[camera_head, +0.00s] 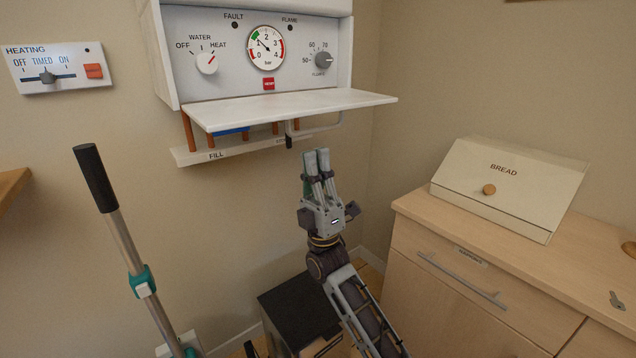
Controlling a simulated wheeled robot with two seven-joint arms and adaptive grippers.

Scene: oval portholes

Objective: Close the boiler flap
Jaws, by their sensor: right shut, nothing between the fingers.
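The boiler (190,45) hangs on the wall at the top centre of the head view. Its white flap (300,104) stands open, sticking out flat below the control panel (240,75) with its gauge and knobs. My right gripper (317,152) is below the flap's front right part, pointing up, with its fingers together and nothing between them. It looks apart from the flap, though the depth gap is hard to judge. My left gripper does not show.
Copper pipes (189,131) and a strip marked FILL (230,150) sit under the boiler. A bread box (510,185) stands on a wooden cabinet (480,250) at right. A long-handled pole (130,240) stands at left. A dark-topped box (300,305) is low behind my right arm.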

